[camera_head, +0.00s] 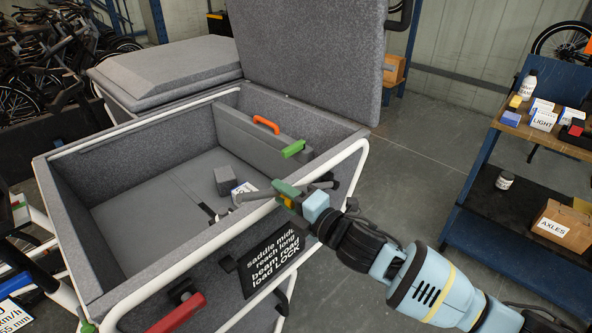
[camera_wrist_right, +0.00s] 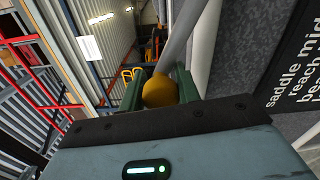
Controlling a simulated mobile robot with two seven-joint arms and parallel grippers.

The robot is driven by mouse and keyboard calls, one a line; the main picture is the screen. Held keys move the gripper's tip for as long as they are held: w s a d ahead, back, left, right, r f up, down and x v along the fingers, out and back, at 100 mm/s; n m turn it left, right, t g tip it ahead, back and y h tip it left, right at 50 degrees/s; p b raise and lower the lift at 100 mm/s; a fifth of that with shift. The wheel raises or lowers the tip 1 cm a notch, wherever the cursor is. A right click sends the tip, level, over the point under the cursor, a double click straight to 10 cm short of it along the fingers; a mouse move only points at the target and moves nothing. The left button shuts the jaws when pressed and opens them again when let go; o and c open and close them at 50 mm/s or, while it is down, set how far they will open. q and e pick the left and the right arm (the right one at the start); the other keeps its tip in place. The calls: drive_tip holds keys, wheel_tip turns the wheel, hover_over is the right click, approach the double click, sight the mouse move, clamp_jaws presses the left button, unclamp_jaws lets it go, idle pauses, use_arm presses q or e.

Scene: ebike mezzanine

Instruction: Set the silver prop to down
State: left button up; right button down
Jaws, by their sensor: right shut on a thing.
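In the right wrist view a silver bar (camera_wrist_right: 182,35) runs up beyond a round yellow knob (camera_wrist_right: 160,92). My right gripper (camera_head: 287,194) is shut on this knob, which sits between its green fingers (camera_wrist_right: 161,90). Whether the knob joins the bar is hard to tell. The grey lid (camera_head: 308,50) stands raised above the open grey felt box (camera_head: 130,147). My left gripper is not in view.
A black label panel (camera_head: 272,262) and a red handle (camera_head: 177,313) are on the box's near side. Inside are an orange handle (camera_head: 266,125), a green piece (camera_head: 293,148) and a grey block (camera_head: 225,181). A loaded shelf (camera_head: 495,207) stands right; floor between is clear.

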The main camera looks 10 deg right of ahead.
drive_tip(key=f+n, duration=0.1)
drive_tip(key=f, duration=0.2)
drive_tip(key=s+a+f+n+b, duration=0.1)
drive_tip(key=f+n, duration=0.1)
drive_tip(key=a+f+n+b, duration=0.1)
drive_tip(key=f, duration=0.2)
drive_tip(key=shift+s+f+n, duration=0.25)
drive_tip(key=shift+f+n, duration=0.05)
drive_tip(key=shift+f+n+b, duration=0.45)
drive_tip(key=shift+f+n, duration=0.05)
drive_tip(key=shift+f, duration=0.3)
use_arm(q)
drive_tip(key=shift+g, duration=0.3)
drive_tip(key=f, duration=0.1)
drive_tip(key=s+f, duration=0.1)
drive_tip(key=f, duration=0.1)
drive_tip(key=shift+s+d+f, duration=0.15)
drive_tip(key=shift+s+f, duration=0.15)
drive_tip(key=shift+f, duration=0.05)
use_arm(e)
drive_tip(key=shift+f, duration=0.15)
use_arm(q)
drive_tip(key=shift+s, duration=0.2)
use_arm(e)
drive_tip(key=shift+s+f, duration=0.1)
drive_tip(key=shift+f, duration=0.1)
drive_tip(key=c, duration=1.1)
unclamp_jaws()
drive_tip(key=shift+f, duration=0.1)
